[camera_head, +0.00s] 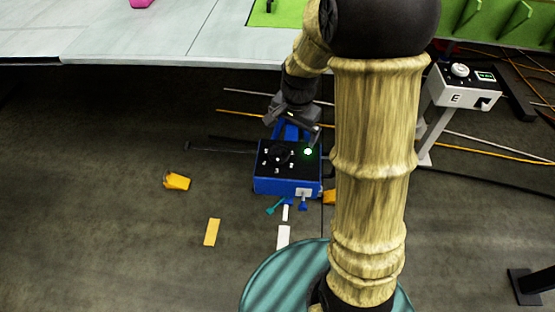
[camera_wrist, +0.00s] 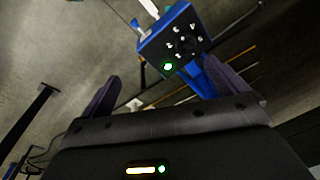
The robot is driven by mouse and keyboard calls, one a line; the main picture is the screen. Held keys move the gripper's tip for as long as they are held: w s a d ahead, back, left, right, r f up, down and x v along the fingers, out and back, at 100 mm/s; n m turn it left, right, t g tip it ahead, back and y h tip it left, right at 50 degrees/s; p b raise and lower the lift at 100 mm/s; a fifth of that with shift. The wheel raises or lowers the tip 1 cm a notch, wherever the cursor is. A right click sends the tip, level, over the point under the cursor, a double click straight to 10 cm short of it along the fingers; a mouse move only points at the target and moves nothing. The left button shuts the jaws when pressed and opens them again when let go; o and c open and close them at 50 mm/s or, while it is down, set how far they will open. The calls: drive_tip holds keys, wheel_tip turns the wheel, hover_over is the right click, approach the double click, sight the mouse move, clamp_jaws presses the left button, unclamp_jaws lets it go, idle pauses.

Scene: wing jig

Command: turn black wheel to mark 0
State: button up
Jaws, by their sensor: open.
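The blue box (camera_head: 287,186) with a black top stands near the middle of the head view. The black wheel (camera_head: 280,155) sits on that top, ringed by white marks too small to read surely. A green lamp (camera_head: 308,152) glows at the top's right. My gripper (camera_head: 296,119) is just behind and above the box, apart from the wheel. In the wrist view the blue box (camera_wrist: 157,42) and the black wheel (camera_wrist: 187,46) show ahead, beyond the spread fingers of my gripper (camera_wrist: 170,88). The fingers hold nothing. The wheel's pointer direction cannot be told.
A white box marked E (camera_head: 458,97) with a dial stands on a post at the right. The pale wing panel (camera_head: 160,35) spans the back. Rods and cables lie on the floor at right. A yellow piece (camera_head: 177,181) lies left of the blue box. The floor at front left is mostly clear.

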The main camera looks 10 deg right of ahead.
drive_tip(key=w+f+m+b, duration=0.7)
drive_tip(key=w+f+b, duration=0.25)
drive_tip(key=f, duration=0.55)
drive_tip(key=m+g, duration=0.2)
drive_tip(key=m, duration=0.6)
hover_over(278, 152)
drive_tip(key=f, duration=0.7)
drive_tip(key=shift+w+b, duration=0.2)
drive_tip(key=shift+b, duration=0.1)
wheel_tip(278, 152, down, 8)
drive_tip(key=shift+r+b, duration=0.2)
drive_tip(key=shift+b, duration=0.5)
drive_tip(key=c, duration=1)
